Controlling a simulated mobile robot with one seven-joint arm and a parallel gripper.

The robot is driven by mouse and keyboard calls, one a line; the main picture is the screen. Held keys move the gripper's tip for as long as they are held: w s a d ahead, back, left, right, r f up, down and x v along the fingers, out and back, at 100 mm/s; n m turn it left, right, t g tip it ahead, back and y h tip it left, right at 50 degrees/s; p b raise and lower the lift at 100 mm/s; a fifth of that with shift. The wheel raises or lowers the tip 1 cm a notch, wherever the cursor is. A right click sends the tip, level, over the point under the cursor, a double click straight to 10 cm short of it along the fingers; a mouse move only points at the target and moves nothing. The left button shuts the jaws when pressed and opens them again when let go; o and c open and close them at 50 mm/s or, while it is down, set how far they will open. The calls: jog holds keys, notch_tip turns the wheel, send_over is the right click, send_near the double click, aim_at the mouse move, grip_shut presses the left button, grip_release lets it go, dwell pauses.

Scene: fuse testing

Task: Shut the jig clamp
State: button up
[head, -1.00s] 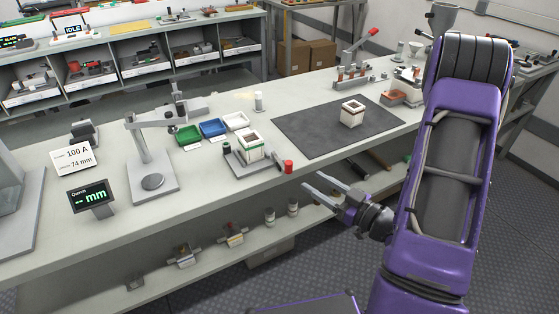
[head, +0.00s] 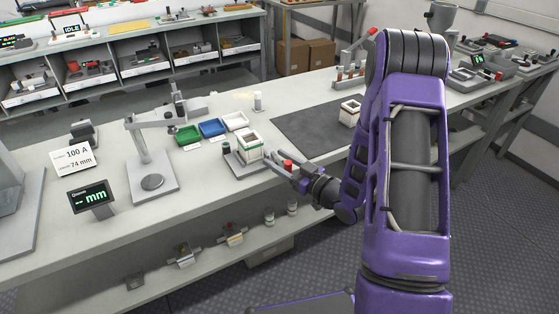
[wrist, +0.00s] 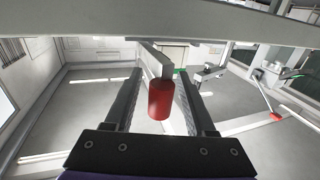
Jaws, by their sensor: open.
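The jig (head: 237,165) stands near the front edge of the bench and holds a white, square, open-topped fuse body (head: 249,147). Its clamp lever ends in a red handle (head: 288,164) at the jig's right side. My gripper (head: 280,168) is open at that handle, over the bench edge. In the wrist view, the red handle (wrist: 161,100) on its grey lever (wrist: 155,58) lies between the two dark fingers of my gripper (wrist: 163,75), with a gap visible on both sides. Depth and contact are hard to tell.
Green (head: 188,134), blue (head: 212,127) and white (head: 236,120) trays sit behind the jig. A grey measuring stand (head: 152,180) is to the left. A dark mat (head: 300,130) with another white fuse body (head: 349,111) lies to the right, partly behind my arm.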

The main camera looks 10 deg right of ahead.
grip_shut()
dwell(1.3)
